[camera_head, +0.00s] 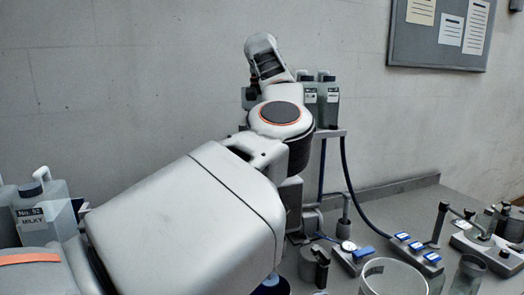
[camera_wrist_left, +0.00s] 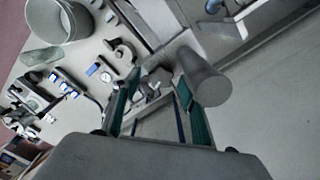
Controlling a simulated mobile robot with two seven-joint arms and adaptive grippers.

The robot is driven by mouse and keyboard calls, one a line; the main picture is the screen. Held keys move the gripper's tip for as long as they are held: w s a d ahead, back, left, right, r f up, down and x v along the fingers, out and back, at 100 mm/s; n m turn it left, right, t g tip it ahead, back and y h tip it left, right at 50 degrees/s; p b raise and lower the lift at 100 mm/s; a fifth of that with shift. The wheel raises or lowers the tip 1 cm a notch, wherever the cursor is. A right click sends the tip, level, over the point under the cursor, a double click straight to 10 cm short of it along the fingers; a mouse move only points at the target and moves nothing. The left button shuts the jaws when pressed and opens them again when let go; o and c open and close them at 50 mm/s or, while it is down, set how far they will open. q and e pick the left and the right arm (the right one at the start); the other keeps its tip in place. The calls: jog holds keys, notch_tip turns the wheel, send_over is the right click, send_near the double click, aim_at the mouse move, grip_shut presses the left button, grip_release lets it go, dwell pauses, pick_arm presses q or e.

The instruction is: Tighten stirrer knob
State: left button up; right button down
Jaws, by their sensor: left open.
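My left arm fills the middle of the head view and hides its gripper there. In the left wrist view my left gripper (camera_wrist_left: 157,84) is open, its two green-padded fingers pointing at a cluster of metal fittings. A grey cylinder (camera_wrist_left: 211,88), seemingly part of the stirrer, stands close by the right finger's tip; I cannot tell whether they touch. Small dark and silver fittings (camera_wrist_left: 154,84) show between the fingertips. I cannot tell for certain which part is the stirrer knob. My right gripper is in neither view.
A clear glass vessel (camera_head: 394,272) stands at the bench front. A gauge (camera_head: 348,246) and a blue-switched unit (camera_head: 415,250) sit behind it. Bottles (camera_head: 328,104) stand on a raised shelf. A bottle labelled MILKY (camera_head: 40,212) is at left.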

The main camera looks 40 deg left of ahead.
pick_arm(q)
jog(key=shift+s+f, duration=0.1)
jog(key=shift+f, duration=0.15)
jog(key=c, duration=1.1)
jog(key=shift+m, duration=0.3)
jog(key=m, duration=0.9)
jog(key=shift+m, duration=0.4)
